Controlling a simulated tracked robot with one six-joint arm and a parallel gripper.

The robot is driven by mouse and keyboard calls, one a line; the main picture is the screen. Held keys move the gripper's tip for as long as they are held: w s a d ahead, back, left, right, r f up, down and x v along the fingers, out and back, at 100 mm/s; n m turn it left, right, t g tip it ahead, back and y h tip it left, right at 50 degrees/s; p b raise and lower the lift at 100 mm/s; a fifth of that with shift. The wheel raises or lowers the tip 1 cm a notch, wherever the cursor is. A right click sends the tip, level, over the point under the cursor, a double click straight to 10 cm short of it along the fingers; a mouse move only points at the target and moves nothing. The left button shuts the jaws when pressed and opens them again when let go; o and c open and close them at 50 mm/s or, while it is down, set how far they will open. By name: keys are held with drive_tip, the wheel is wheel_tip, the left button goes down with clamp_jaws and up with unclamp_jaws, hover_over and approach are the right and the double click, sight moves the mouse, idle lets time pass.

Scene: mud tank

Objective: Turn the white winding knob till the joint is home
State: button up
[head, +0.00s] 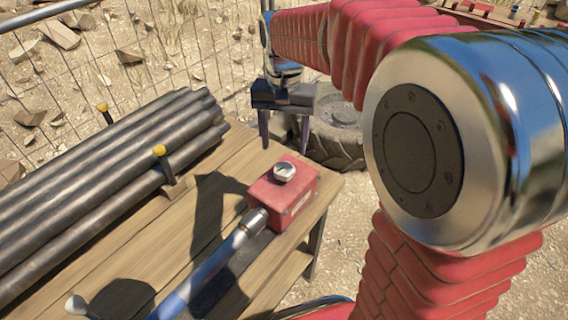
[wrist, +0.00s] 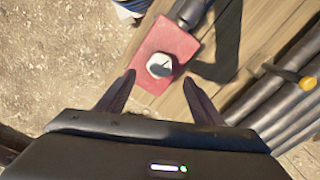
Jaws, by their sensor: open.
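The white winding knob (head: 285,172) sits on top of a red box (head: 298,203) at the bench's right end. In the wrist view the knob (wrist: 159,65) shows a dark mark across its pale top. The joint (head: 256,219) is a metal collar where a blue rod (head: 205,268) meets the box; whether it is home cannot be told. My gripper (head: 284,149) points down with two dark fingers apart. It is above the box and looks farther back than the knob in the head view.
A wooden bench (head: 135,245) carries a stack of dark pipes (head: 110,185) on the left, with yellow-capped posts (head: 160,151) beside them. A tyre (head: 335,130) lies on the sandy ground behind. A wire fence (head: 150,60) runs along the back. Bare bench lies between pipes and box.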

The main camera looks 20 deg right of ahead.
sight(284, 167)
wheel_tip(284, 167, down, 8)
drive_tip(key=shift+f, duration=0.15)
idle(0.3)
drive_tip(key=shift+c, duration=0.6)
drive_tip(key=c, duration=0.9)
